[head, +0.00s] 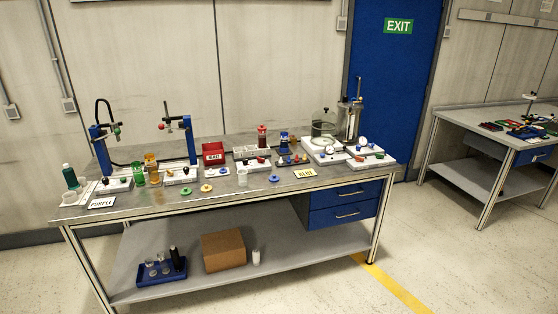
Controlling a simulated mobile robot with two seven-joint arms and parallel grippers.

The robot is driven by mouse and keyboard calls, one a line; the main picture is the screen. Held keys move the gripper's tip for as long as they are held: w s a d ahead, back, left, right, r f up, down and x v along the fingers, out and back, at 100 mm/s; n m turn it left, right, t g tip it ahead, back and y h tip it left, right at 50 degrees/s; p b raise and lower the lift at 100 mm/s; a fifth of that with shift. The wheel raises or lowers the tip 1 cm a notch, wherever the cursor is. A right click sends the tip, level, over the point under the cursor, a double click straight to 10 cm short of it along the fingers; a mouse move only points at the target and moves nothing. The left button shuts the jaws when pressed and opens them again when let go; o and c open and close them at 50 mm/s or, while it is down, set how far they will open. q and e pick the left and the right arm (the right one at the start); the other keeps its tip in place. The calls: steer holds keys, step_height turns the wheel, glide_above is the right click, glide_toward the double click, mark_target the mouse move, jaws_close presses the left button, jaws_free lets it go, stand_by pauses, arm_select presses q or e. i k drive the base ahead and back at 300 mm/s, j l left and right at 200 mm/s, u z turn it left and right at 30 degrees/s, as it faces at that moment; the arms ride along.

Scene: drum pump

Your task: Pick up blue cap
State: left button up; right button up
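A small round blue piece (274,178), which looks like the blue cap, lies flat near the front edge of the workbench (225,208), left of the yellow label card (305,173). Similar round pieces lie further left, a yellow one (206,188) and a green one (186,191). A bottle with a blue top (284,137) stands further back; I cannot tell whether that top is a separate cap. Neither of my grippers is in view.
A red bin (213,153) stands mid-bench. Two blue-framed stands (188,140) rise on the left, and a clear vessel (323,123) stands at the back right. A white card (102,202) lies at the front left. Floor in front of the bench is clear.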

mark_target(273, 179)
steer(key=i+j+z, duration=0.15)
steer(key=i, duration=0.25)
steer(key=i+z, duration=0.2)
steer(key=i, duration=0.2)
steer(key=i+j+z, duration=0.15)
steer(key=i+j, duration=0.1)
steer(key=i, duration=0.1)
